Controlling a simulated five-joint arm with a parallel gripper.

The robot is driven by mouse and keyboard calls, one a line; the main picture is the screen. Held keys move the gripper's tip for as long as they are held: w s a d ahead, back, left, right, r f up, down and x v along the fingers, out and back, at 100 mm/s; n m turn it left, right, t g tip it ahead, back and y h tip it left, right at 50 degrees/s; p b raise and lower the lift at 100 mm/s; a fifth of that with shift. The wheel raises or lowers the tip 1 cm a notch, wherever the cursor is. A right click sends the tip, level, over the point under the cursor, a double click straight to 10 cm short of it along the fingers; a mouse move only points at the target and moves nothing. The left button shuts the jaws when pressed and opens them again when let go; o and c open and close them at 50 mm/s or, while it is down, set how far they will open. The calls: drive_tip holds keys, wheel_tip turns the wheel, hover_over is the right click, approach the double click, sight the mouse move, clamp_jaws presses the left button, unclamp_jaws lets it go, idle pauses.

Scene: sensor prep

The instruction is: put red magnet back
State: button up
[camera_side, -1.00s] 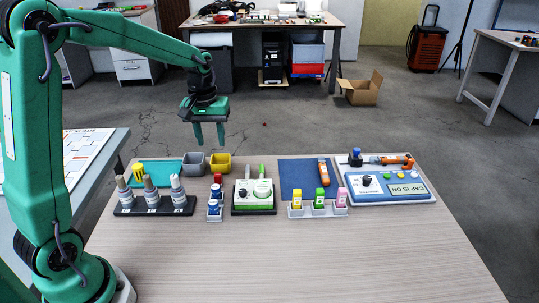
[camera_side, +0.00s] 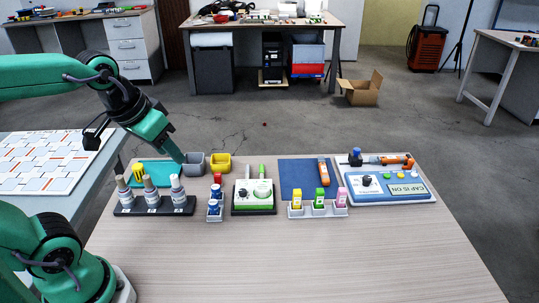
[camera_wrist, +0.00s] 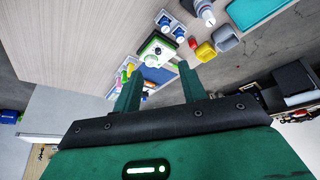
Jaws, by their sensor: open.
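A small red piece (camera_side: 217,178) stands just behind the blue-and-white bottles, and it also shows in the wrist view (camera_wrist: 193,43). It is the only small red object I make out on the table, but it is too small to confirm as the magnet. My gripper (camera_side: 179,157) is over the table's back left, by the teal mat (camera_side: 150,172) and the grey bin (camera_side: 194,164). In the wrist view my gripper (camera_wrist: 159,80) has its two fingers apart with nothing between them.
A yellow bin (camera_side: 220,163) sits beside the grey one. A rack of grey-white bottles (camera_side: 152,200), blue bottles (camera_side: 215,205), a green-and-white device (camera_side: 253,194), a blue mat (camera_side: 297,178) and a switch panel (camera_side: 385,188) line the back. The table's front is clear.

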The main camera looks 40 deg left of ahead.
drive_tip(key=shift+s+d+f+m+t, duration=0.1)
drive_tip(key=shift+s+d+m, duration=0.1)
drive_tip(key=shift+s, duration=0.3)
drive_tip(key=shift+s+d+f+m+t, duration=0.1)
drive_tip(key=shift+s+m, duration=0.1)
drive_tip(key=shift+s, duration=0.25)
drive_tip(key=shift+s+d+f+m+t, duration=0.1)
drive_tip(key=shift+s+d+m, duration=0.1)
drive_tip(key=shift+s, duration=0.3)
